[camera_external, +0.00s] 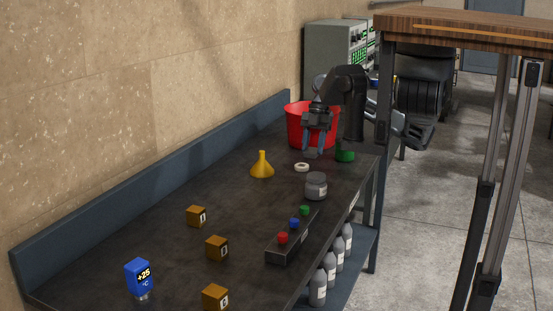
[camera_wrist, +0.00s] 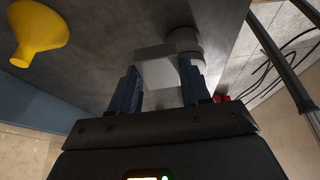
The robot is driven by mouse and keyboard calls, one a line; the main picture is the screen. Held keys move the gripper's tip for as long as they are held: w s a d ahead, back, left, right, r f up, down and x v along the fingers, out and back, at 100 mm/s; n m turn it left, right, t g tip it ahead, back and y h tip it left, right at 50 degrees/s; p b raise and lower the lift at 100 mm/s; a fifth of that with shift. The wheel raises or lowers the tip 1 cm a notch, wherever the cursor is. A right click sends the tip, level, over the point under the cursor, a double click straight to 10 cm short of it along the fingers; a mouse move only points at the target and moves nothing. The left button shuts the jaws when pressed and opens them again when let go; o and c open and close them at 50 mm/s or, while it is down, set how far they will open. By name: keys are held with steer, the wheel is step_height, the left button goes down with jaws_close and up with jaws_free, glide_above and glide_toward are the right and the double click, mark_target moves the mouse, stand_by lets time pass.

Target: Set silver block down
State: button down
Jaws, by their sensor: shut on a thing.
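The silver block (camera_wrist: 157,72) is a pale grey box between the two blue fingers of my gripper (camera_wrist: 158,80) in the wrist view. The fingers are shut on its sides. In the external view my gripper (camera_external: 313,153) points down over the far part of the dark workbench (camera_external: 170,245), in front of the red bucket (camera_external: 296,125). The block is not clearly visible there. I cannot tell whether its underside touches the bench.
A white ring (camera_external: 302,167), a grey jar (camera_external: 316,188) and a green item (camera_external: 345,155) are near my gripper. A yellow funnel (camera_external: 262,168) stands to the left. Nearer are a button box (camera_external: 290,247), orange cubes (camera_external: 216,248) and a blue gauge (camera_external: 138,277).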

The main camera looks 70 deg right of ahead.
steer(key=p, duration=0.3)
glide_above(280, 191)
steer(key=d, duration=0.1)
step_height(280, 191, down, 7)
steer(key=shift+s+d+r, duration=0.1)
steer(key=shift+r, duration=0.05)
steer(key=shift+f, duration=2.1)
steer(key=shift+f, duration=0.15)
steer(key=c, duration=0.5)
jaws_free()
steer(key=b+v, duration=0.1)
steer(key=v, duration=1.1)
steer(key=shift+b, duration=0.4)
